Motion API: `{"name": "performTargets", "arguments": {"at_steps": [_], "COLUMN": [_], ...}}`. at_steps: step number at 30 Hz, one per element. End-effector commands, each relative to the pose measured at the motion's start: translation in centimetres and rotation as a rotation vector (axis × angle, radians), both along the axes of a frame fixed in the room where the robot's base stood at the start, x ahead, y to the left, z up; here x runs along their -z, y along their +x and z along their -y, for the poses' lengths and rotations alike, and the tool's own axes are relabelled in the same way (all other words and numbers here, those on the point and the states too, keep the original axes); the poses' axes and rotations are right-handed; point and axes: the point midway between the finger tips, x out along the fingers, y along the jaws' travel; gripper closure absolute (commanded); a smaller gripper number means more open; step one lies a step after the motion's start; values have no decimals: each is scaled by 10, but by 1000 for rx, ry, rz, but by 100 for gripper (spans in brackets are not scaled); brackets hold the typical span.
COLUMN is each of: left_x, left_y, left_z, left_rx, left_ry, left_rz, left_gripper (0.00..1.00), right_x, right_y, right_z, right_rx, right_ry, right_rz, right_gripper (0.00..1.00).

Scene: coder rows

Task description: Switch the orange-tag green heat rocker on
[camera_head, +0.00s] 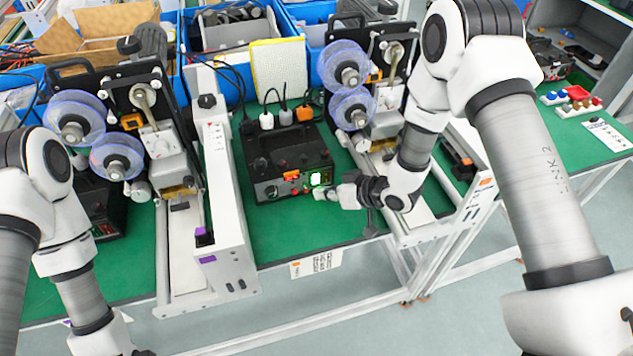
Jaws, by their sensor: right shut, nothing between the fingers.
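A black control box (272,157) stands on the green bench between two coder machines. Its front face has orange-red parts (291,176) and, at its right end, a bright green and white patch (318,180) where the green rocker seems to be. The rocker's tilt is too small to tell. My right gripper (336,193) is shut and empty, with its tips close to that patch; I cannot tell if they touch. Orange tags show on the right coder frame (485,183) and on the bench-edge label (316,263). My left gripper (143,352) barely shows at the bottom edge.
The left coder (160,150) with purple tags and the right coder (385,95) flank the box closely. Plugs and cables (285,115) lie behind it. Blue bins (258,60) line the back. Bare green bench (290,225) lies in front of the box.

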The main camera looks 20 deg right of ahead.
Motion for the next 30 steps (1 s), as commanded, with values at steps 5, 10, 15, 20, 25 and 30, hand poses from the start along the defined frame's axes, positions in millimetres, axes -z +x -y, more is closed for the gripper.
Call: {"name": "performTargets", "arguments": {"at_steps": [5, 10, 15, 20, 25, 30], "left_x": [0, -1, -5, -8, -9, -9], "left_y": [0, 0, 0, 0, 0, 0], "left_z": [0, 0, 0, 0, 0, 0], "left_rx": [0, 0, 0, 0, 0, 0], "left_ry": [0, 0, 0, 0, 0, 0], "left_rz": [0, 0, 0, 0, 0, 0], "left_gripper": [49, 49, 49, 49, 49, 49], "right_x": [0, -1, -4, -6, -8, -8], "right_y": [0, -3, -20, -35, -48, -50], "right_z": [0, 0, 1, 2, 2, 2], "right_rx": [0, 0, 1, 1, 1, 1], "right_ry": [1, 1, 1, 1, 0, 0], "right_rz": [1, 1, -1, -1, 0, 1], "right_gripper": [100, 100, 100, 100, 100, 100]}}
